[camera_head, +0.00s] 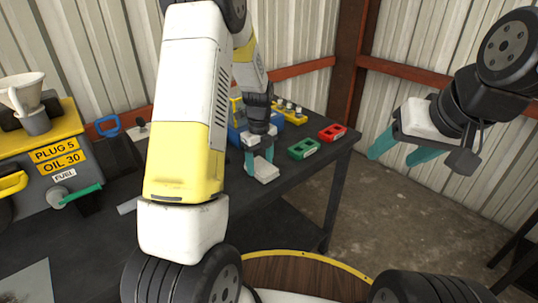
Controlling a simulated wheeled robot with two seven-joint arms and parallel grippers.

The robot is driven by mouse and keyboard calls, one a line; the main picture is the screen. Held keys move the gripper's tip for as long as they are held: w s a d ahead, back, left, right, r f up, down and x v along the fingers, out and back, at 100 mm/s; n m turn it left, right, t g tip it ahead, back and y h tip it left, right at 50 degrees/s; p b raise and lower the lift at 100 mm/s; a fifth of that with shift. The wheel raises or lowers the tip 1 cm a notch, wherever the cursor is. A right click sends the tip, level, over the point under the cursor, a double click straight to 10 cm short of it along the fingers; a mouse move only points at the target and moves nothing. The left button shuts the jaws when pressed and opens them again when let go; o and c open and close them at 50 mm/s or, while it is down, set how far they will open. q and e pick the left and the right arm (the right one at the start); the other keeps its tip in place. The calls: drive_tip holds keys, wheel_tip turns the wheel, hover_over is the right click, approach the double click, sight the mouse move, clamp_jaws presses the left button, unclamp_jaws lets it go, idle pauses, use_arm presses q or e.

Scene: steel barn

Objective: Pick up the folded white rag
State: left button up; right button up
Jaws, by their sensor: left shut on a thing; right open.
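The folded white rag (265,173) is a small pale block near the front edge of the dark table. My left gripper (258,158) points down over it, its teal fingers shut on the rag. I cannot tell whether the rag touches the tabletop. My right gripper (392,157) is open and empty, held up at the right over the floor, clear of the table. My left arm hides the middle of the table.
A green block (304,149) and a red block (332,133) lie right of the rag. Behind are a blue bin (237,132) and a yellow holder (290,115). A grey-yellow machine with a funnel (24,97) stands at left.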

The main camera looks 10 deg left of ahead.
sight(260, 165)
use_arm(q)
drive_tip(key=shift+r, duration=0.7)
wheel_tip(260, 165, up, 2)
drive_tip(key=shift+r, duration=0.15)
drive_tip(key=s+d+r, duration=0.1)
drive_tip(key=s+d, duration=0.1)
drive_tip(key=s, duration=1.3)
drive_tip(key=shift+s+d, duration=0.15)
drive_tip(key=shift+s, duration=0.25)
drive_tip(key=o, duration=0.6)
drive_tip(key=c, duration=0.4)
